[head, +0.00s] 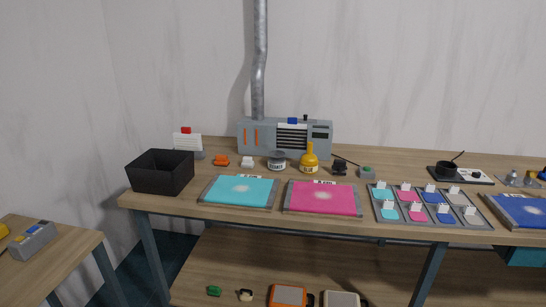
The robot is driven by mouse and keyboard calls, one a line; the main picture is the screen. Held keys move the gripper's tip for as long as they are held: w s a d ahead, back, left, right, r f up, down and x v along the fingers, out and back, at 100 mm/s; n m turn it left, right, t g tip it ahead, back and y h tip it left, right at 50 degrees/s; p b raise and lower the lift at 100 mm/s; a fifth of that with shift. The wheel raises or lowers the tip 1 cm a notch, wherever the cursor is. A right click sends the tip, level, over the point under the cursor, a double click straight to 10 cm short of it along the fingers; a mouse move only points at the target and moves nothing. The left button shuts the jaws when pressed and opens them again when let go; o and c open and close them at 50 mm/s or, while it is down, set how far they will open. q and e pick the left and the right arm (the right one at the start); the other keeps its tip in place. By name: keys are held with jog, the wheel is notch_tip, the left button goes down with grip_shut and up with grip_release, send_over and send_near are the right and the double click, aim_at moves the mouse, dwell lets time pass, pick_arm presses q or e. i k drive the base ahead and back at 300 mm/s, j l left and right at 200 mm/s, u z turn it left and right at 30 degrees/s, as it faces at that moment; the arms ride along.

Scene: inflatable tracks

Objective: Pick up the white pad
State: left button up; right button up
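A small white block (247,162), which may be the white pad, sits on the long wooden table (395,158). It stands behind the cyan mat, between a small orange piece (222,160) and a dark grey-lidded jar (277,160). A grey tray (430,221) at the right holds several coloured pads with white tags, some of them pale grey. It is too small to tell their exact kind. Neither of my grippers is in view.
A black open box (160,173) stands at the table's left end. Cyan (240,191) and pink (322,198) mats lie along the front edge. A yellow bottle (309,160) and a grey machine (258,137) stand behind. A lower shelf (235,262) holds several items. A side table (62,262) is at left.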

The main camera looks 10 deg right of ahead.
aim_at(247, 163)
jog(key=z, duration=0.35)
jog(key=i+j+z, duration=0.2)
jog(key=z, duration=0.15)
jog(key=i+j+z, duration=0.15)
jog(key=j+z, duration=0.2)
jog(key=i+j+z, duration=0.1)
jog(key=j+z, duration=0.25)
jog(key=j, duration=0.1)
